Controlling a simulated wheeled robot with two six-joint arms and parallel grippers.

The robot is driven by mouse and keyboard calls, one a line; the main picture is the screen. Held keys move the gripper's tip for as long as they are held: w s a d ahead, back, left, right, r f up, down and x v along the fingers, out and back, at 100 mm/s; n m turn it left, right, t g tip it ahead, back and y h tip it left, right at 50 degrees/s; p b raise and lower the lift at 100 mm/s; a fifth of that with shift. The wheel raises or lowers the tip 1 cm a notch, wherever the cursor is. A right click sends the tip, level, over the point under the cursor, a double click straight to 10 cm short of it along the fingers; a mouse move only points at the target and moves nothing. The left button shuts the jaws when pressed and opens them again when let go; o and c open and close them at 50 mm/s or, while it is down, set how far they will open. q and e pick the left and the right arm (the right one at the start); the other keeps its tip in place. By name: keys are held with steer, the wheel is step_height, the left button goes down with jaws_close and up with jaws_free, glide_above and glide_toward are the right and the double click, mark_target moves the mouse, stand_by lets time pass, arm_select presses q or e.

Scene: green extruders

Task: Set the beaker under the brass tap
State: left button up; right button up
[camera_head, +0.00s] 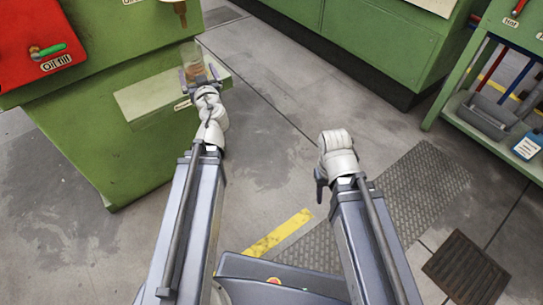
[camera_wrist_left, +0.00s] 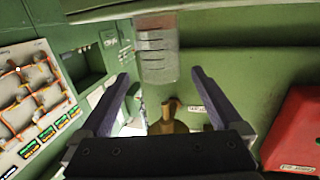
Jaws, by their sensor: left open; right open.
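The clear beaker (camera_head: 191,54) stands upright on the pale green ledge (camera_head: 150,97) of the green machine. The brass tap (camera_head: 179,8) is above it on the machine front. In the left wrist view, which looks upside down, the graduated beaker (camera_wrist_left: 157,55) and the brass tap (camera_wrist_left: 167,120) line up roughly. I cannot tell whether the beaker is exactly under the spout. My left gripper (camera_head: 198,76) is open at the beaker; its fingers (camera_wrist_left: 157,88) are spread to either side, apart from the glass. My right gripper (camera_head: 320,186) is empty, low over the floor.
A red panel with an "Oil fill" label (camera_head: 40,42) is at the far left. A green cabinet (camera_head: 375,40) stands at the back. A green shelf unit (camera_head: 470,75) with a grey bin and a blue container (camera_head: 527,146) is at the right. The floor between is clear.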

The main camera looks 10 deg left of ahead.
arm_select(q)
steer(key=s+d+f+m+g+h, duration=0.2)
steer(key=s+d+f+g, duration=0.15)
steer(key=d+f, duration=0.35)
steer(key=s+d+f+m+g+h, duration=0.1)
steer(key=s+d+f+g, duration=0.2)
steer(key=d+f+g, duration=0.3)
steer(key=s+d+f+m+g+h, duration=0.2)
steer(key=s+d+f+m, duration=0.2)
steer(key=d, duration=0.5)
steer(key=s+d+f+m+g+h, duration=0.3)
steer(key=s+d+f, duration=0.1)
steer(key=s+d, duration=0.5)
steer(key=shift+s+d+m+h, duration=0.2)
steer(key=shift+s+m+h, duration=0.1)
steer(key=shift+m, duration=0.1)
